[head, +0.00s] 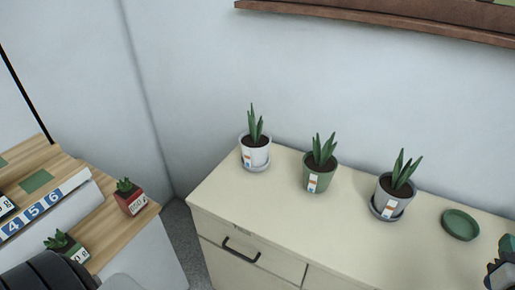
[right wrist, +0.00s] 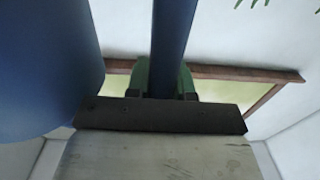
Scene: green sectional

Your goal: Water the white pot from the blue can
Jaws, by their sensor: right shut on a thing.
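The white pot (head: 255,155) holds a green plant and stands upright on a saucer at the left end of the cream cabinet. The blue can (right wrist: 40,65) fills the left of the right wrist view; its spout is not visible there. My right gripper (right wrist: 165,80) is shut on the can's blue handle (right wrist: 174,40), with green fingers at either side. The can does not show in the head view. Part of my right arm shows at the head view's right edge, well to the right of the white pot. My left gripper is not in view.
A green pot (head: 318,176) and a grey pot (head: 391,198) stand right of the white pot. An empty green saucer (head: 460,224) lies farther right. The cream cabinet top (head: 300,222) is clear in front. A wooden shelf unit (head: 103,212) with small succulents stands at left.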

